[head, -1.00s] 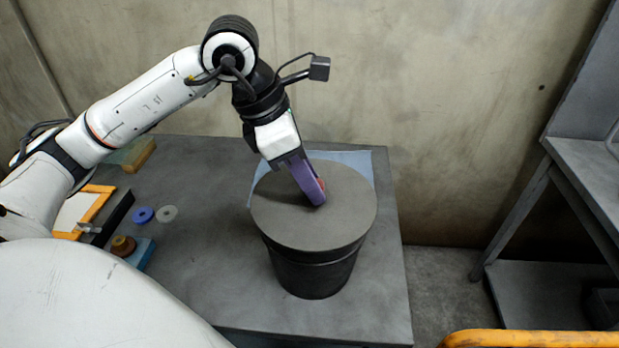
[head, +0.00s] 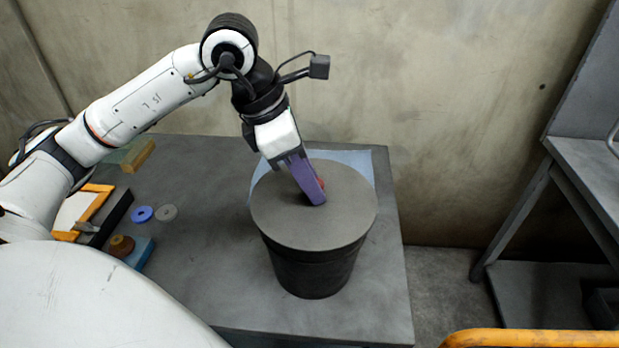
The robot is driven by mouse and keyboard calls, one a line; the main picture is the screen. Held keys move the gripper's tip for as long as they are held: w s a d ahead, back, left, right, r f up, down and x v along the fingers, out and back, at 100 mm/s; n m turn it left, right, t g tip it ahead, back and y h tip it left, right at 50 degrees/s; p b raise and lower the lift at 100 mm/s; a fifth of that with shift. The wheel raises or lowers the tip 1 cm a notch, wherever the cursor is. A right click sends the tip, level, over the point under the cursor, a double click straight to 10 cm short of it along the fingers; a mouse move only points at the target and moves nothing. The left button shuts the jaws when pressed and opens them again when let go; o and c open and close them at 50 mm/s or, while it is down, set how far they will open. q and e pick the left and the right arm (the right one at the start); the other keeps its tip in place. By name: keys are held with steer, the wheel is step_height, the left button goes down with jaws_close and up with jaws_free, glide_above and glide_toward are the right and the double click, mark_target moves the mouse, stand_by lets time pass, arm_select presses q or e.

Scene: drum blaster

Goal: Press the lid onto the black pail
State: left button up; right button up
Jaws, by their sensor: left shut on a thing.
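The black pail (head: 311,272) stands upright near the right end of the grey table. A round dark grey lid (head: 295,228) covers its top; whether its rim is fully seated all round I cannot tell. My left gripper (head: 318,196), with purple fingers, comes down from above onto the middle of the lid. It is shut on a small red thing (head: 321,184), apparently a knob on the lid, mostly hidden by the fingers. My right gripper is not in view.
A light blue sheet (head: 352,160) lies behind the pail. At left on the table (head: 200,240) are blue (head: 142,214) and grey (head: 167,212) rings, a blue block (head: 140,252) and an orange-framed tray (head: 97,205). A yellow bar (head: 530,339) is at lower right.

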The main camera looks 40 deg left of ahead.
arm_select(q)
steer(key=o, duration=1.2)
steer(key=v, duration=1)
steer(key=shift+r+p, duration=0.2)
steer(key=shift+p, duration=0.15)
steer(key=shift+c, duration=0.2)
